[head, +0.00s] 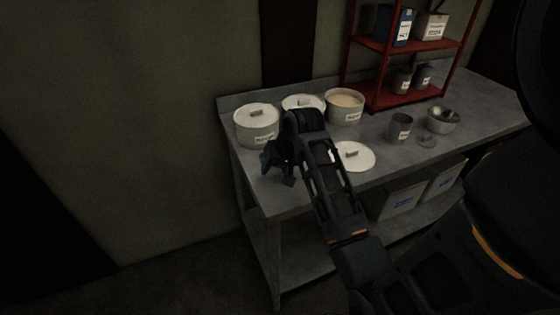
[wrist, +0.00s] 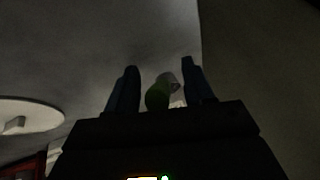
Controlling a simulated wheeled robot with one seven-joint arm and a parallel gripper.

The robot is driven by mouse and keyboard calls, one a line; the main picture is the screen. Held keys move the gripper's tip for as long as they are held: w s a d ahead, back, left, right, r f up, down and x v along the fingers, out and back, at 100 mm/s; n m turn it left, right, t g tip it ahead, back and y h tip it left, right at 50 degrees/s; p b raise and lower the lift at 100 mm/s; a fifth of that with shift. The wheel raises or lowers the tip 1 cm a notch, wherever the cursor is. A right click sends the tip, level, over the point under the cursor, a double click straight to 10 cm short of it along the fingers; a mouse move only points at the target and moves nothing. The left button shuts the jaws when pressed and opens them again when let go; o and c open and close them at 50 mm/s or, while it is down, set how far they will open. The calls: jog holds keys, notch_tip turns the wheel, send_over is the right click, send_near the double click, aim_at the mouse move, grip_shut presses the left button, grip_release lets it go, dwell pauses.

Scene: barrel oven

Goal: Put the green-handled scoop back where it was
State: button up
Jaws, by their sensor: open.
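My gripper (head: 279,172) is over the front left part of the metal table (head: 285,200), pointing down. In the wrist view my gripper (wrist: 159,68) is open, its two fingers well apart. The green-handled scoop (wrist: 157,96) shows between the fingers, its green handle nearer the palm and a pale grey part beyond it. Its lower part is hidden by my gripper's body. I cannot tell whether a finger touches it. The scoop is not visible in the head view, where my arm covers that area.
Two lidded white tubs (head: 257,125) (head: 303,103) and an open tub (head: 344,108) with pale contents stand along the back. A loose white lid (head: 356,157) lies right of my arm. A metal cup (head: 400,128), bowls (head: 443,121) and red shelf (head: 400,97) are farther right.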

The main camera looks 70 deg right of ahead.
jog(key=v, duration=1.2)
jog(key=shift+b, duration=0.4)
jog(key=a+f+n+t, duration=0.2)
jog(key=a+f, duration=0.2)
jog(key=a, duration=0.5)
jog(key=a+f+n+t, duration=0.25)
jog(key=a+f, duration=0.25)
jog(key=a, duration=0.5)
jog(key=s+a+r+n+t+y, duration=0.2)
jog(key=s+a+r+n+t, duration=0.4)
jog(key=s+a+r, duration=0.4)
jog(key=s+a+n, duration=0.1)
jog(key=s+a, duration=0.2)
jog(key=s, duration=0.1)
jog(key=shift+s+a+r+n+y, duration=0.15)
jog(key=shift+a+n+y, duration=0.05)
jog(key=shift+n+y, duration=0.2)
